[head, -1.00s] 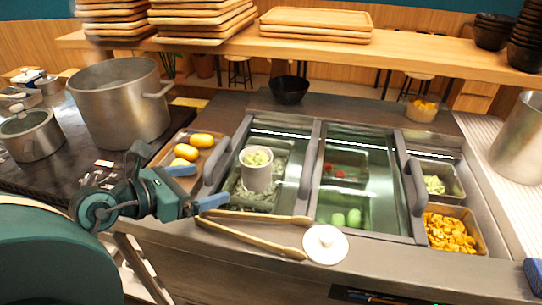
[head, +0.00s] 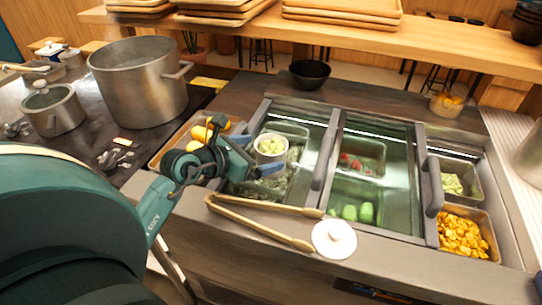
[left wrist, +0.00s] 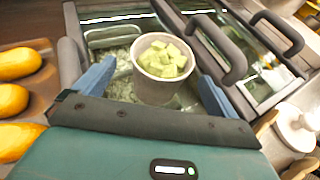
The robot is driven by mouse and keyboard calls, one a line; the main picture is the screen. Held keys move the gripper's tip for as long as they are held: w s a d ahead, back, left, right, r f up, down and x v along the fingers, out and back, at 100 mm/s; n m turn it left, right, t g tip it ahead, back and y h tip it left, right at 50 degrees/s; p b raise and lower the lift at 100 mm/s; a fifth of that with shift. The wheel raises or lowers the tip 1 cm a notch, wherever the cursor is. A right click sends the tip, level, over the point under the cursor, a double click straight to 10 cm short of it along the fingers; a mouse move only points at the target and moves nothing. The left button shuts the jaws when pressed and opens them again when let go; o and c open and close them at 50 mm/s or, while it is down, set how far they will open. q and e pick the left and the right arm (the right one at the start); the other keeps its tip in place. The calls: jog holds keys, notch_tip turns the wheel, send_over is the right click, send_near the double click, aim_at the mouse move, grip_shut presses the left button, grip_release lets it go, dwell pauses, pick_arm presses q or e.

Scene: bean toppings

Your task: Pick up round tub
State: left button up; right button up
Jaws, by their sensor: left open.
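The round tub (head: 270,148) is a white round container filled with pale green cubes. It stands upright over the left part of the counter's cold well. In the left wrist view the tub (left wrist: 160,88) sits between and just ahead of my two blue fingertips. My left gripper (head: 258,155) is open, with one finger on each side of the tub and gaps showing; the tub is not clamped. In the head view the gripper hides the tub's lower part. My right gripper is not in view.
Wooden tongs (head: 262,222) and a white round lid (head: 334,238) lie on the counter's front edge. A tray with yellow fruit (left wrist: 14,98) is left of the gripper. Dark handles (left wrist: 222,50) rise right of the tub. A large pot (head: 138,82) stands back left.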

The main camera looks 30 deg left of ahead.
pick_arm(q)
jog(key=shift+x, duration=1.45)
jog(key=shift+c, duration=0.4)
jog(key=shift+r, duration=0.1)
jog(key=c, duration=1.1)
